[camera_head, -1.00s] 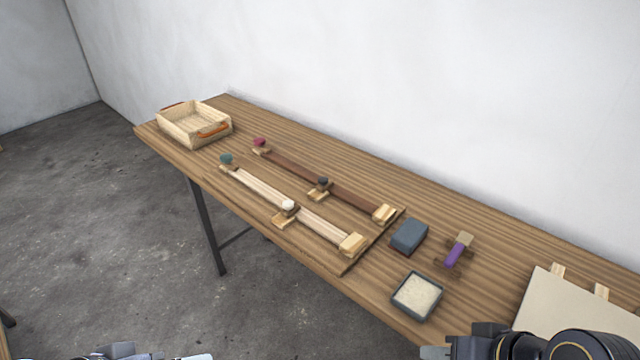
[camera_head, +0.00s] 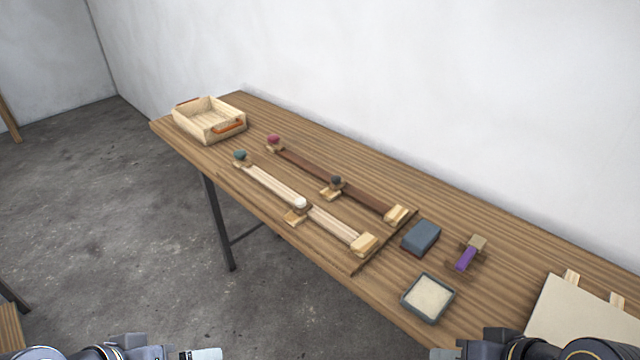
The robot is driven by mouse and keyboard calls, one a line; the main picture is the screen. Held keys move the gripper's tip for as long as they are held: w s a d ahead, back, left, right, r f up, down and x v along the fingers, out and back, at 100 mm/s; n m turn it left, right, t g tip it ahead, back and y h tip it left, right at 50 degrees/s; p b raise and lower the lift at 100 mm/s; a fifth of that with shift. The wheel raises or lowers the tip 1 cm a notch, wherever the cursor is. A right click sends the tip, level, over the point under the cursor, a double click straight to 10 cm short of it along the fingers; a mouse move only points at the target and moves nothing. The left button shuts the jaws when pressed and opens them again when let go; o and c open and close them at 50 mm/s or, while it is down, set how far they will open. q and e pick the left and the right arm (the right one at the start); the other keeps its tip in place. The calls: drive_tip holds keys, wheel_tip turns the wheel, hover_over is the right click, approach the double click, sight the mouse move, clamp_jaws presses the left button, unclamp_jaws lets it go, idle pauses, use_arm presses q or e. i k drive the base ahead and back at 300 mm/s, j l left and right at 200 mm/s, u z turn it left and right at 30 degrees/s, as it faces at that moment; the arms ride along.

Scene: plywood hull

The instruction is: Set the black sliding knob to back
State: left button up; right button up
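The black sliding knob (camera_head: 336,182) sits about midway along the dark brown rail (camera_head: 366,199), on a small wooden slider. A red knob (camera_head: 274,139) is at the far-left end of that rail. The light rail (camera_head: 268,183) runs parallel in front, with a white knob (camera_head: 300,203) near its middle and a teal knob (camera_head: 240,156) at its far-left end. My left gripper (camera_head: 208,354) is at the bottom edge, off the table and well away from the knob. My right gripper (camera_head: 442,354) is at the bottom edge, right of centre, also away from it. Their fingers are mostly cut off.
A wooden tray (camera_head: 210,121) with an orange handle stands at the table's far left. Right of the rails lie a blue-grey block (camera_head: 421,237), a purple-handled tool (camera_head: 467,257) and a square dish (camera_head: 428,299). A pale board (camera_head: 583,318) is at lower right. A wall runs behind.

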sight(337, 183)
drive_tip(key=i+u, duration=0.6)
drive_tip(key=u, duration=0.15)
